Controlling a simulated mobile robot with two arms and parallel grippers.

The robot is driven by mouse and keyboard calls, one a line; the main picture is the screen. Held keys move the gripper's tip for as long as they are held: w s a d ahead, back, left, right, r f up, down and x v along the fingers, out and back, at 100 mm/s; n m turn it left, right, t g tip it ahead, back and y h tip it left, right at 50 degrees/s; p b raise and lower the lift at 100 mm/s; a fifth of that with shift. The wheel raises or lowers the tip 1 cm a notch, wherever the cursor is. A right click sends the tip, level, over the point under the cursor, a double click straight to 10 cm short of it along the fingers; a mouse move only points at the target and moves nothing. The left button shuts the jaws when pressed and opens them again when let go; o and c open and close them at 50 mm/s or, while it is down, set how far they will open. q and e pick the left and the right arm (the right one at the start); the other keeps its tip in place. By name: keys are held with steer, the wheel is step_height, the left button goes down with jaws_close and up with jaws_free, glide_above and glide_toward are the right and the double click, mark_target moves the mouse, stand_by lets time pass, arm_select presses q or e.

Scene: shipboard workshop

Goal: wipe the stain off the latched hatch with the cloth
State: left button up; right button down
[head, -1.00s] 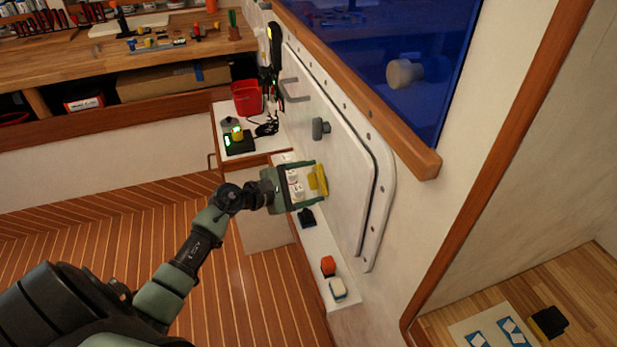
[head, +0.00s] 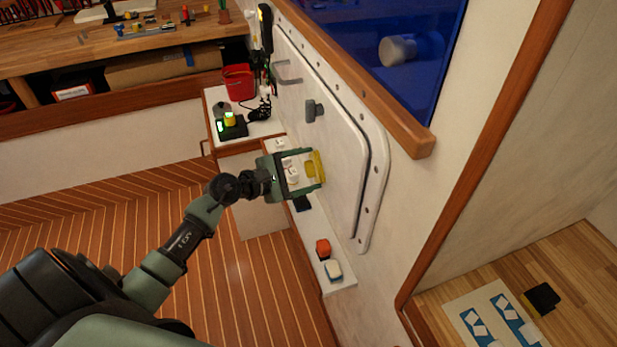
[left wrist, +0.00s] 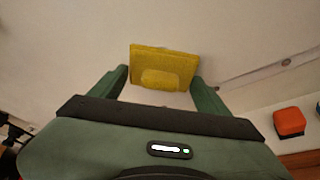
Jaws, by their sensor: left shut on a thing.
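The white hatch (head: 338,140) is set in the wall and looks closed, with a grey latch knob (head: 314,110) on its face. My left gripper (head: 319,169) is shut on the yellow cloth (head: 313,160), in front of the lower part of the hatch. In the left wrist view the cloth (left wrist: 165,62) is a flat pad with a raised grip between the two fingers (left wrist: 160,86), facing a pale surface. I cannot tell whether it touches the hatch. I see no stain; the cloth and gripper cover part of the panel. My right gripper is not in view.
A red bucket (head: 239,82) stands further back. A wooden window ledge (head: 400,130) juts out above the hatch.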

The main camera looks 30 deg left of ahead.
arm_select(q)
steer(key=shift+w+a+b, duration=0.55)
steer(key=shift+w+a, duration=0.05)
steer(key=shift+a, duration=0.1)
steer(key=shift+d+r+b, duration=0.15)
steer(key=shift+r+b, duration=0.2)
steer(key=shift+r, duration=0.05)
steer(key=shift+s+d+r+p, duration=0.1)
steer(key=shift+s+d+p, duration=0.85)
steer(key=shift+d, duration=0.1)
steer(key=shift+s+d+p, duration=0.3)
steer(key=shift+s+d, duration=0.1)
steer(key=shift+f, duration=0.2)
